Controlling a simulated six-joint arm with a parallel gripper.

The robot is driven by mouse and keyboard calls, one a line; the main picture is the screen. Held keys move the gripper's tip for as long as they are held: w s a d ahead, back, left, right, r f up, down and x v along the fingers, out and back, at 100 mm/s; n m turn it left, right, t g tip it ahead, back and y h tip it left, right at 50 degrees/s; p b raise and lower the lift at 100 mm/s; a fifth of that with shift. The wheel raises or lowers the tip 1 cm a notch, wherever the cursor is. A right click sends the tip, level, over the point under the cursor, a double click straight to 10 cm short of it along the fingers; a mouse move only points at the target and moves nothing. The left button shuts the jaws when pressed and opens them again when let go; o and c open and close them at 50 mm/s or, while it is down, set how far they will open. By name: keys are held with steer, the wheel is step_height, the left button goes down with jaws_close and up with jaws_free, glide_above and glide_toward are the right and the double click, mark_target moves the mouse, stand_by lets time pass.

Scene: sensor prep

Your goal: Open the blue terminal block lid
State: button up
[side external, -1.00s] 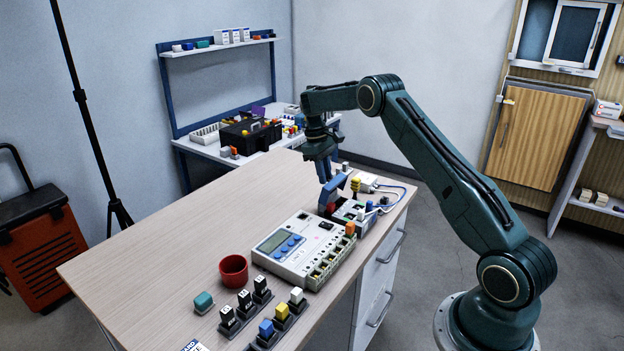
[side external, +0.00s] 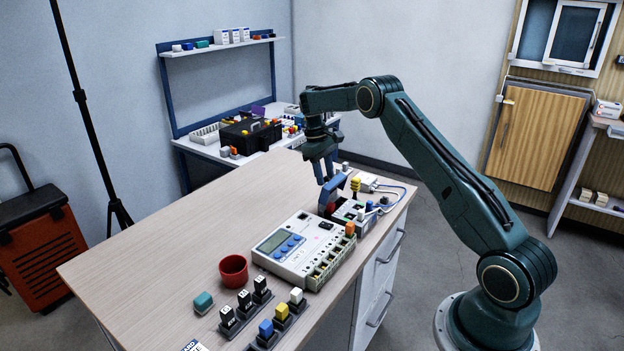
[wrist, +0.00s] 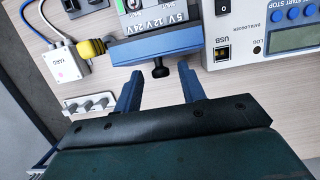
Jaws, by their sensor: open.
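The blue terminal block lid (side external: 332,189) stands up at a tilt over the back end of the terminal block (side external: 347,213). In the wrist view the lid (wrist: 156,46) shows as a blue bar with a black knob (wrist: 160,72) on its near side. My gripper (side external: 321,178) is open above and beside the lid. In the wrist view its blue fingers (wrist: 160,74) stand apart, one on each side of the knob, with gaps visible. The lid's hinge is hidden.
The white datalogger (side external: 306,248) sits close beside the block. A yellow plug (wrist: 93,47) and a white cabled box (wrist: 62,65) lie on the other side. A red cup (side external: 234,270) and several sensor blocks stand nearer. The table's left part is clear.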

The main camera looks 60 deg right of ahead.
steer(key=shift+s+d, duration=0.15)
steer(key=shift+s, duration=0.15)
steer(key=shift+s+t, duration=0.2)
steer(key=shift+t, duration=0.4)
steer(key=shift+s+a+r+t, duration=0.2)
steer(key=shift+s+t, duration=0.25)
steer(key=shift+t, duration=0.25)
step_height(320, 180, up, 14)
steer(key=s+a+r+t, duration=0.1)
steer(key=s+a+r, duration=0.3)
steer(key=a, duration=0.3)
steer(key=s+a+r+t, duration=0.1)
steer(key=s+a+r, duration=0.4)
steer(key=a, duration=0.2)
steer(key=shift+s+a+h, duration=0.2)
steer(key=shift+a+h, duration=0.1)
steer(key=shift+h, duration=0.1)
stand_by(0.4)
